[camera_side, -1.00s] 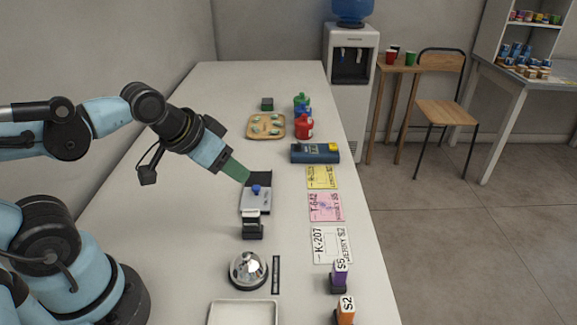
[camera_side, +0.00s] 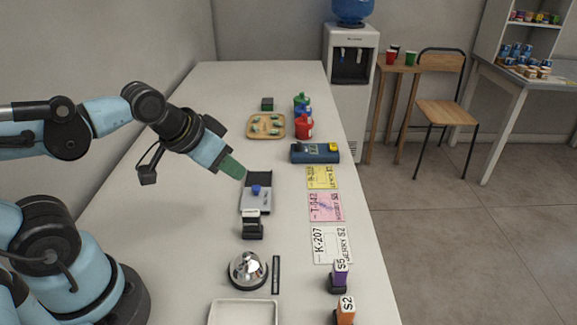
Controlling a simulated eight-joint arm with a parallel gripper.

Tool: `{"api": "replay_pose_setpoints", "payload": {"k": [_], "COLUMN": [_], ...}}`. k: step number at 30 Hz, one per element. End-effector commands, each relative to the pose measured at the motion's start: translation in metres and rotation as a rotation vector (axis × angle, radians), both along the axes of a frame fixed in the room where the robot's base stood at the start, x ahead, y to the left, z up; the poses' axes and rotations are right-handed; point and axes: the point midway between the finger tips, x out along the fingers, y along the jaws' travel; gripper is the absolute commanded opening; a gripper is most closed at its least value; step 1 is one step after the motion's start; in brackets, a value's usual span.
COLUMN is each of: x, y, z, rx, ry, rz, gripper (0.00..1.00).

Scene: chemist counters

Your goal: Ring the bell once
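The bell (camera_side: 248,271) is a silver dome with a dark base, standing upright on the near part of the white counter. My gripper (camera_side: 236,170) has green fingers and hangs in the air at the end of my arm, up and behind the bell, close to the grey-and-black device with a blue knob (camera_side: 256,198). It is clear of the bell and points down to the right. The fingers look like one green block from this side, so their opening cannot be told. Nothing is visibly held.
A small black stamp-like block (camera_side: 252,228) stands just behind the bell. A black strip (camera_side: 276,275) lies right of it, and a white tray (camera_side: 244,312) is in front. Cards, stamps (camera_side: 340,277), bottles (camera_side: 303,126) and a wooden tray (camera_side: 252,131) line the counter.

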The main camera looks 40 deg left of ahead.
Motion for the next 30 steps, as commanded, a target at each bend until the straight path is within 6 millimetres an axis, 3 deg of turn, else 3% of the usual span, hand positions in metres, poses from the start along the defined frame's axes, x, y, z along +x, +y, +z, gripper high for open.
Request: {"api": "replay_pose_setpoints", "payload": {"k": [1,5,30], "x": [0.0000,0.0000,0.0000], "y": [0.0000,0.0000,0.0000], "z": [0.0000,0.0000,0.0000], "rx": [0.000,0.000,0.000], "ry": [0.000,0.000,0.000], "rz": [0.000,0.000,0.000], "gripper": [0.17,0.00,0.00]}}
